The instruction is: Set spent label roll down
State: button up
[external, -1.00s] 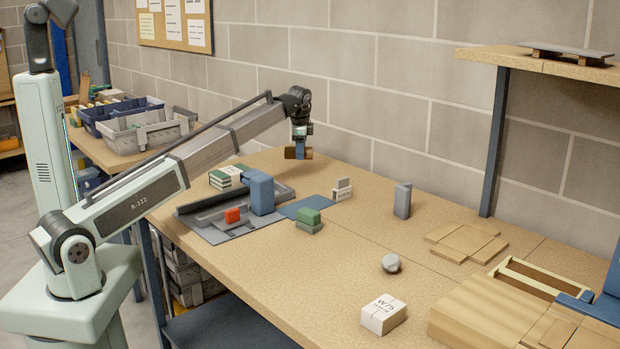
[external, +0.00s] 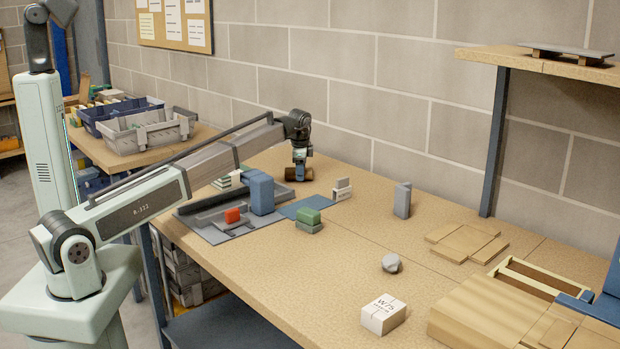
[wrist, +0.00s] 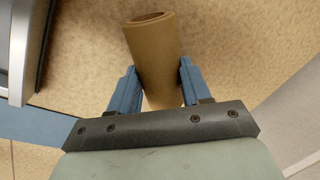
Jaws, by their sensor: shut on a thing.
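The spent label roll is a brown cardboard tube (wrist: 153,50) with a hollow end, held between the two blue fingers of my gripper (wrist: 155,88) in the wrist view. In the external view the roll (external: 291,173) lies sideways under my gripper (external: 299,168), at or very close to the bench top (external: 360,235) near the back wall. I cannot tell for sure whether it touches the bench. My gripper is shut on the roll.
A grey tray with a blue block (external: 261,193) stands just left and in front of the roll.

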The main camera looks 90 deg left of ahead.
jog(key=shift+f, duration=0.15)
jog(key=o, duration=1)
jog(key=r, duration=0.4)
jog(key=d+r, duration=0.1)
jog(key=r, duration=0.3)
jog(key=d+r, duration=0.1)
jog(key=r, duration=0.3)
jog(key=shift+d+r, duration=0.1)
jog(key=shift+d, duration=0.05)
jog(key=shift+o, duration=0.4)
